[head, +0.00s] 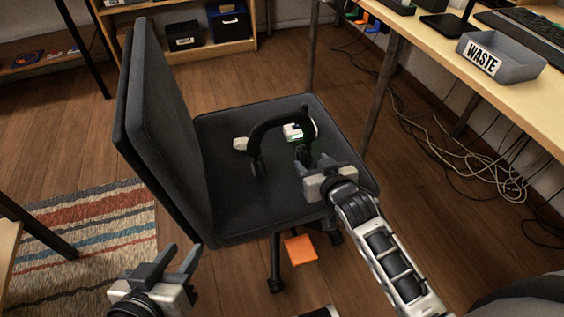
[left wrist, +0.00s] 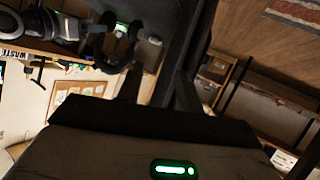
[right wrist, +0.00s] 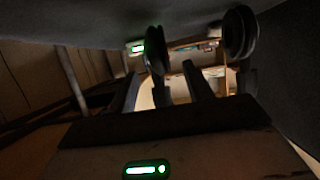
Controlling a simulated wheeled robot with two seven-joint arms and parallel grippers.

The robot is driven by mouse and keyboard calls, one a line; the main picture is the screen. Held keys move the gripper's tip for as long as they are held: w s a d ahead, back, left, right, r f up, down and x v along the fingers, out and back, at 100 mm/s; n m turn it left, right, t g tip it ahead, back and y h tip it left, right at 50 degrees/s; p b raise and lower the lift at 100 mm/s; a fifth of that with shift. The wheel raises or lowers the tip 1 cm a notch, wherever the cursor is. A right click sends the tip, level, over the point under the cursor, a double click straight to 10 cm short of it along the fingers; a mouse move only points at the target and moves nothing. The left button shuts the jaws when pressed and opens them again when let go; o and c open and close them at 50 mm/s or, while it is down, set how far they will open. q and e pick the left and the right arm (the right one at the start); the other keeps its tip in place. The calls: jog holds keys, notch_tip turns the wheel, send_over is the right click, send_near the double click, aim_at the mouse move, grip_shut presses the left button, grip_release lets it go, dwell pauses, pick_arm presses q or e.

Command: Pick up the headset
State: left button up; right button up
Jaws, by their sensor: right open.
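The headset (head: 280,121), a black band with two round ear cups, sits on the seat of the dark office chair (head: 230,205), its band arching up. My right gripper (head: 318,168) is open, close by the headset's right-hand ear cup. In the right wrist view, one ear cup (right wrist: 153,50) shows just beyond and between the open fingers (right wrist: 163,88), and the other ear cup (right wrist: 238,32) is to the right; contact cannot be told. My left gripper (head: 176,262) is open and empty, left of and nearer than the chair. The left wrist view shows its spread fingers (left wrist: 158,92).
The tall chair back (head: 160,120) stands left. A desk with a WASTE tray (head: 515,68) is right. An orange square (head: 300,249) lies below.

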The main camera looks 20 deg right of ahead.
aim_at(304, 153)
jog(key=b+x, duration=0.2)
jog(key=x, duration=0.4)
jog(key=shift+s+b, duration=0.1)
jog(key=shift+b, duration=0.2)
jog(key=shift+w+f, duration=0.1)
jog(key=shift+w, duration=0.2)
pick_arm(q)
jog(key=shift+s+d+r+t+h, duration=0.1)
jog(key=shift+d+r+t+h, duration=0.2)
jog(key=shift+r, duration=0.25)
jog(key=shift+d+r+t+h, duration=0.1)
jog(key=shift+r+t+h, duration=0.1)
jog(key=shift+r+t, duration=0.25)
pick_arm(e)
jog(key=shift+c, duration=0.3)
grip_shut()
